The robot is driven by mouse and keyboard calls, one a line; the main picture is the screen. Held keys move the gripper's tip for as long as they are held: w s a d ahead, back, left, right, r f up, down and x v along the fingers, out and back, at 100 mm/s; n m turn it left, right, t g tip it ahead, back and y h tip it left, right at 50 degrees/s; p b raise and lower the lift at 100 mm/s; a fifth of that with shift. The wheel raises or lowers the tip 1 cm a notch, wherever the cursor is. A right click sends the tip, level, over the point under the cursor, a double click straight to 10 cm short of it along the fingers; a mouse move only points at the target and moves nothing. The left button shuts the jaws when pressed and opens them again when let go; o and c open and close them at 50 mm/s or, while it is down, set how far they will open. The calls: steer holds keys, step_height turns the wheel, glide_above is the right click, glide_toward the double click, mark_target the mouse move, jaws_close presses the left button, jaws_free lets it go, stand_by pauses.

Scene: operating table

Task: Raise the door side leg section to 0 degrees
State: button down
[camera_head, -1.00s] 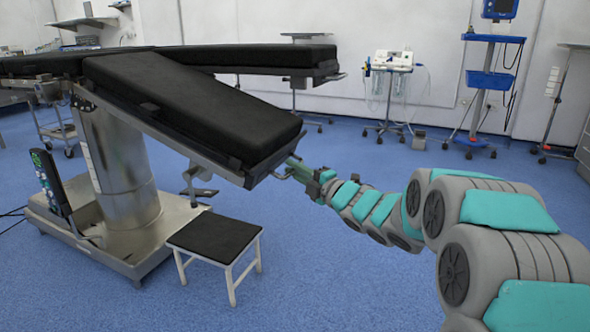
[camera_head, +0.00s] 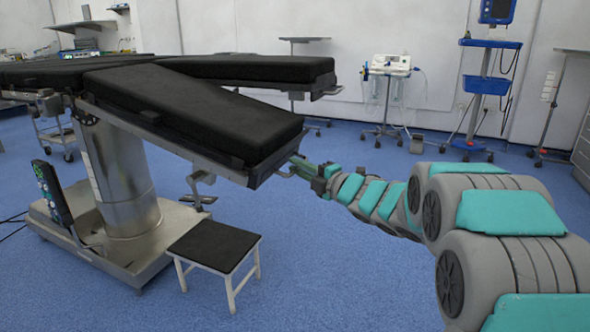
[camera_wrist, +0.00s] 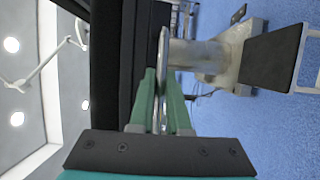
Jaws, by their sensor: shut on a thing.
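The near black-padded leg section (camera_head: 200,112) of the operating table slopes down from the table body towards its free end at the right. The other leg section (camera_head: 265,70) lies behind it and looks about level. My gripper (camera_head: 300,166) is at the free end of the near section, shut on the metal end bar (camera_head: 283,174). In the wrist view, the green fingers of my gripper (camera_wrist: 161,76) stand on either side of the bar (camera_wrist: 163,50), beside the dark pad (camera_wrist: 128,60). The exact finger contact is too small to make out.
A black-topped step stool (camera_head: 215,246) stands on the floor below the leg section. The table's steel column (camera_head: 118,180) and base (camera_head: 120,252) are at the left. A device cart (camera_head: 388,100) and a blue-shelved stand (camera_head: 484,86) stand at the back. The floor below my arm is clear.

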step_height(320, 180, up, 16)
steer(key=d+g+h+p, duration=0.1)
steer(key=d+p, duration=0.1)
steer(key=p, duration=0.9)
steer(key=shift+s+d+f+n, duration=0.2)
steer(key=shift+s+n, duration=0.1)
steer(key=shift+s, duration=0.15)
steer(key=c, duration=0.9)
jaws_free()
steer(key=shift+a+f, duration=0.1)
steer(key=shift+s, duration=0.1)
steer(key=v, duration=0.8)
steer(key=shift+b, duration=0.4)
